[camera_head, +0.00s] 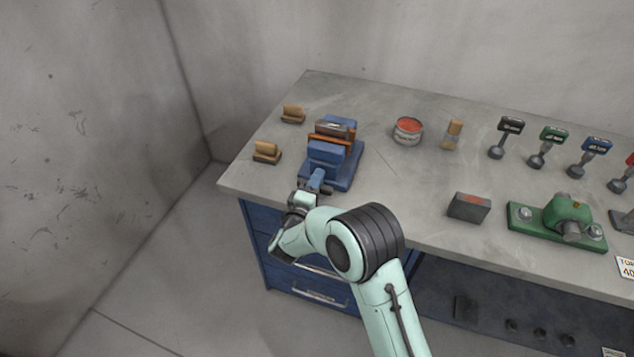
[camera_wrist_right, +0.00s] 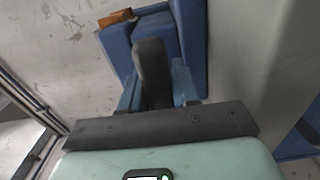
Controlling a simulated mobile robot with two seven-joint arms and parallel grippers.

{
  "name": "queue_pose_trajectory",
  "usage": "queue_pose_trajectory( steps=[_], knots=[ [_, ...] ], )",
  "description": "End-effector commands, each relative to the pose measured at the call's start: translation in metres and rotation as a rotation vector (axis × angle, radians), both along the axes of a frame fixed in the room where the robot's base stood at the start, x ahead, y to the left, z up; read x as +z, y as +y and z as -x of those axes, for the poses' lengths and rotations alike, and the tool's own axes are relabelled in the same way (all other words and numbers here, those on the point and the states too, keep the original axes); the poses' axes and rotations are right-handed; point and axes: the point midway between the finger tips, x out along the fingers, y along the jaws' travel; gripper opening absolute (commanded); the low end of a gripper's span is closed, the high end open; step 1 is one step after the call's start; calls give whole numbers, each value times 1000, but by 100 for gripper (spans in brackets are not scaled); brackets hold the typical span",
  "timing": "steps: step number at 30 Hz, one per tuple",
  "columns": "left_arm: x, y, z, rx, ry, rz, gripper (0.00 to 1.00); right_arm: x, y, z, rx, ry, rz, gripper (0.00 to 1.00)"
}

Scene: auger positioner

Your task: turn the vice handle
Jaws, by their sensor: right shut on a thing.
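My right gripper (camera_head: 306,197) is at the front end of the vice, at the bench edge. My left gripper is not in view.
The grey workbench (camera_head: 385,190) has wooden brushes or blocks (camera_head: 266,152) left of the vice. A red-topped tin (camera_head: 408,130), a dark block (camera_head: 469,207) and a green fixture (camera_head: 557,222) stand to the right. Blue drawers (camera_head: 275,250) lie below my gripper.

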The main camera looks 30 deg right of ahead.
Motion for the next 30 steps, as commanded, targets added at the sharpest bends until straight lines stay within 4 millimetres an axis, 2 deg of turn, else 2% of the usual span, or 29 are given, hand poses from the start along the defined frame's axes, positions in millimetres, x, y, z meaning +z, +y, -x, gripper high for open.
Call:
queue_pose_trajectory(
  steps=[8, 30],
  knots=[
    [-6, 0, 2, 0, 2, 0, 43, -1, 0, 0, 1, -129, -110, 0],
    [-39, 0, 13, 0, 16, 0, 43, -2, 0, 0, 0, -653, -558, 0]
  ],
)
